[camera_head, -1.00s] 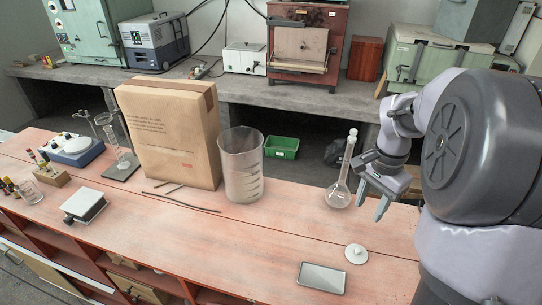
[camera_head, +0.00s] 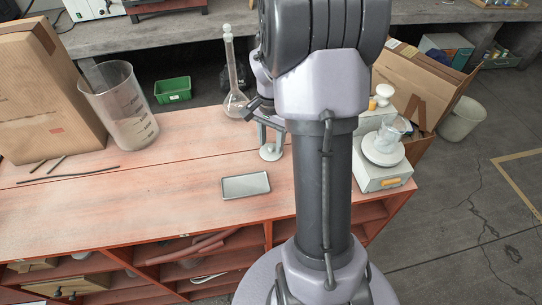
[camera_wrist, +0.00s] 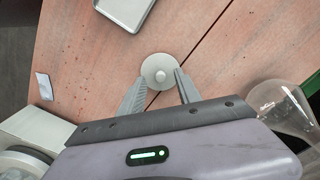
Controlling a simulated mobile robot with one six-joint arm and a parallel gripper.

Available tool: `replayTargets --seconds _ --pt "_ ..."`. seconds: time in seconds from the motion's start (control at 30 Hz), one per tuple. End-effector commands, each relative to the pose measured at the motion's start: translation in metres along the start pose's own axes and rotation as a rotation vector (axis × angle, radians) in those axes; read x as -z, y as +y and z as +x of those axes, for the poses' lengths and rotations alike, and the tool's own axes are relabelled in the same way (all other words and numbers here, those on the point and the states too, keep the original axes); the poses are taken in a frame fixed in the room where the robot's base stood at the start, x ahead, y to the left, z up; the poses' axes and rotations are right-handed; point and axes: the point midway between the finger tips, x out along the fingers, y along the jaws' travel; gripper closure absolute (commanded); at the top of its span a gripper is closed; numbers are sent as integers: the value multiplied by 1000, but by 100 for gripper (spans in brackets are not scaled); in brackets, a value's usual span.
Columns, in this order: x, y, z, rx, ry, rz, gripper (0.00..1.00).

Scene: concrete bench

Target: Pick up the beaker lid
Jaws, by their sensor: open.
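The beaker lid (camera_wrist: 159,66) is a round, pale grey disc with a small knob. In the wrist view it lies on the bench, at the tips of my open gripper (camera_wrist: 157,82), with the knob between the two fingers. I cannot tell from the pictures whether the fingers touch it. In the head view the lid (camera_head: 270,154) shows just below my gripper (camera_head: 271,142), partly behind my arm. The glass beaker (camera_head: 127,112) stands at the left in front of the cardboard box, with a dark flat piece in or behind its top.
A shallow grey tray (camera_head: 246,186) lies near the lid. A stoppered flask (camera_head: 235,98) stands close behind my gripper. A scale (camera_head: 382,165) carrying glassware is at the right end. The cardboard box (camera_head: 43,90) stands far left. Bench between beaker and tray is clear.

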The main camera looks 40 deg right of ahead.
Motion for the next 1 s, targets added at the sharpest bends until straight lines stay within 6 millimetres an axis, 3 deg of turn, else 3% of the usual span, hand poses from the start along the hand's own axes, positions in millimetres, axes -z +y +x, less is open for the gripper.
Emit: replayTargets --seconds 0.07,0.27,0.47,0.83,1.0 --pt "0 0 16 -1 -2 0 60" --pt "0 0 14 0 0 0 62" --pt "0 0 14 0 0 0 100" --pt "0 0 12 0 0 0 100" --pt "0 0 -6 1 2 0 100"
